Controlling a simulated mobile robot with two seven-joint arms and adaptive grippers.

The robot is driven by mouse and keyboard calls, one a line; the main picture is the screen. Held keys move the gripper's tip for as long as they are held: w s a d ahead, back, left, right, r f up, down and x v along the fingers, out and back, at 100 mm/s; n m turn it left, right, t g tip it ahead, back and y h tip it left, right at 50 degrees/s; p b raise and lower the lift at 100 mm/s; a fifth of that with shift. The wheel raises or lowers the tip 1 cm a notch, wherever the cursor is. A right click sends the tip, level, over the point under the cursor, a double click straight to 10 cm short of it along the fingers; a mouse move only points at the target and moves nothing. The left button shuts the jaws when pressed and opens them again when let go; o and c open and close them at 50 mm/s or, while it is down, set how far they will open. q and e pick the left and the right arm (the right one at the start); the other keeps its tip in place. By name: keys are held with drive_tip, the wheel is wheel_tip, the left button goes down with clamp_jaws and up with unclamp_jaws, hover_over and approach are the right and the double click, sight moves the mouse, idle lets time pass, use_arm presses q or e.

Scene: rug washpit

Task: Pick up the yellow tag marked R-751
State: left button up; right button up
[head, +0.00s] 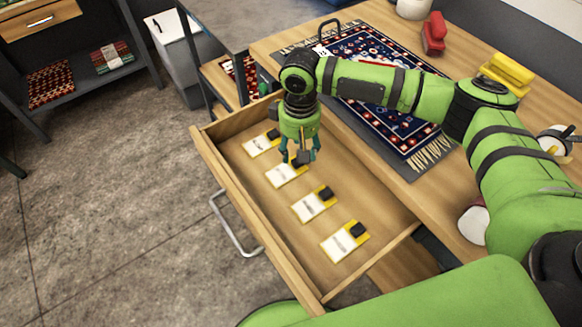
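Several yellow tags with white labels and black blocks lie in a row in the open wooden drawer: a far one (256,147), a second (281,175), a third (310,208) and a near one (341,245). The writing on the labels is too small to read, so I cannot tell which is R-751. My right gripper (301,156) points down over the second tag, its fingers apart on either side of that tag's black block. It partly covers this tag, and I cannot tell whether the fingers touch the block. My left gripper is not in view.
The drawer (231,193) has raised wooden walls and a metal handle (236,226). Above it, the worktop (277,44) holds a patterned rug (372,52), a red object (434,33) and yellow blocks (507,72). Open floor (100,200) lies to the left.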

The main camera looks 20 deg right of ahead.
sight(287, 170)
wheel_tip(287, 170, down, 4)
drive_tip(key=shift+f, duration=0.1)
drive_tip(key=c, duration=0.9)
drive_tip(key=shift+c, duration=0.2)
